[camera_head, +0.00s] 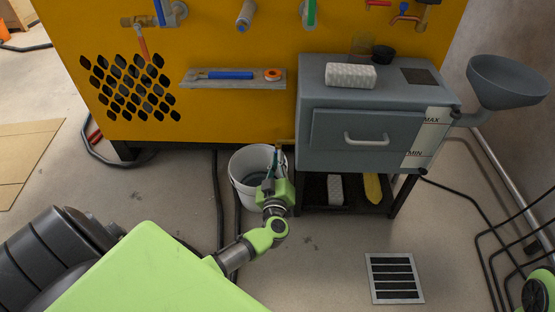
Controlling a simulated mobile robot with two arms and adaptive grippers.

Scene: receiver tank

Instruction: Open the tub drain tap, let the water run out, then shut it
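The grey tub (320,102) stands on a dark stand, with a handled front panel and a pale gauge strip (426,138) marked MAX and MIN. I cannot make out a water level on the strip. A small brass tap (284,142) sticks out of the tub's lower left side. A white bucket (240,189) stands on the floor below it. My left gripper (274,164) is over the bucket's right side, just below the tap. Its fingers are small and partly hidden, so contact and opening are unclear. My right gripper is out of view; only a green part of my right arm shows at the right edge.
A grey funnel (506,82) is fixed at the tub's right. A white block (350,76) and black cup (382,53) sit on top. A yellow machine panel (220,110) with a shelf stands behind. Hoses, pipes and a floor grate (394,278) lie around the floor.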

